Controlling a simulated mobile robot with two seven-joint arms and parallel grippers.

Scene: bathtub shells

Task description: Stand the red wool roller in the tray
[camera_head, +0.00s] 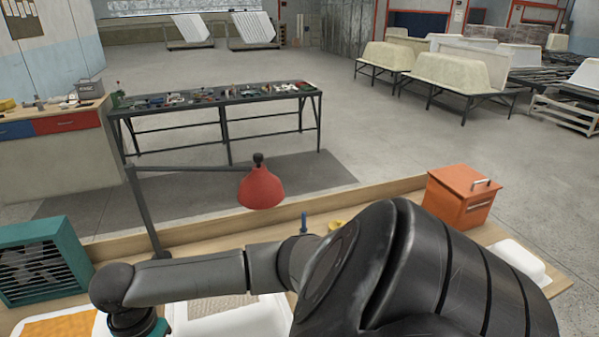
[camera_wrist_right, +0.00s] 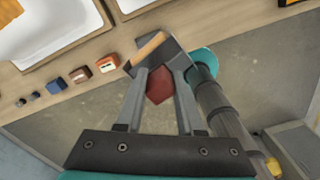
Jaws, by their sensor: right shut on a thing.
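The red wool roller shows in the right wrist view as a dark red piece (camera_wrist_right: 159,85) between the fingers, with a wooden bar (camera_wrist_right: 149,46) just beyond it. My right gripper (camera_wrist_right: 157,70) is shut on it, near the edge of the wooden bench. The fingers and a grey part hide much of the roller. In the head view my arm covers the middle of the bench, and neither gripper can be seen. I cannot tell which thing is the tray; white shells or trays (camera_wrist_right: 100,27) lie on the bench in the wrist view.
Several small blocks, one orange and white (camera_wrist_right: 107,63), line the bench edge. In the head view a red lamp (camera_head: 261,188) overhangs the bench, a teal fan box (camera_head: 40,262) stands left and an orange box (camera_head: 459,197) right. An orange sheet (camera_head: 62,327) lies at lower left.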

